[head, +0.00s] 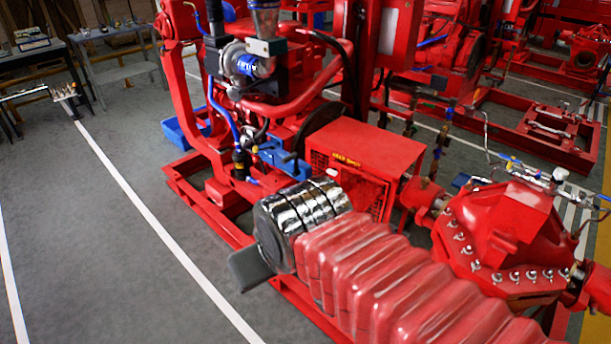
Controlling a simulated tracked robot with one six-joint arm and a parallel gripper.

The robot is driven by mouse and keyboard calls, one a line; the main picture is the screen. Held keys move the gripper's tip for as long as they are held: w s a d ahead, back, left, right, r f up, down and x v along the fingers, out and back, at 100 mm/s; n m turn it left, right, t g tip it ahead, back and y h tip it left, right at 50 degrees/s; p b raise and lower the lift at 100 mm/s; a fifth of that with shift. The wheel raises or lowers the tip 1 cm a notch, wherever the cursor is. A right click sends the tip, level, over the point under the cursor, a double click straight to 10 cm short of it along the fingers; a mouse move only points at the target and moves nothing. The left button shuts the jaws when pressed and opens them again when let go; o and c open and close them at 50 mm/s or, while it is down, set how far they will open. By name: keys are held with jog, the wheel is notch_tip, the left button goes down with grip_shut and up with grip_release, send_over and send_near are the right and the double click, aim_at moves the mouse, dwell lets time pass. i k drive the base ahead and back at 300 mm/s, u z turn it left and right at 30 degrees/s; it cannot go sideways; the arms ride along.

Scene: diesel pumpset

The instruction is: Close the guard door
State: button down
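A red box-shaped guard (372,142) stands on the pumpset between the engine and the pump. It has a flat top, a yellow label on a red strip, and a mesh face (318,160) below. My arm covers the lower part of that face, so I cannot tell how far the guard door stands open. My arm, a red ribbed sleeve with a chrome wrist, reaches in from the bottom right. A grey piece of my gripper (249,269) shows left of the wrist. Its fingertips are not clear, and I see nothing held.
The red engine (262,90) with hoses rises behind the guard. The red pump (505,225) with bolted flange is at right. The red base frame (213,213) runs along the left. Grey floor with white lines is clear at left; tables (110,45) stand far left.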

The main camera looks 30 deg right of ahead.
aim_at(332, 163)
jog(key=u, duration=0.5)
jog(key=i, duration=1.55)
jog(key=u, duration=0.1)
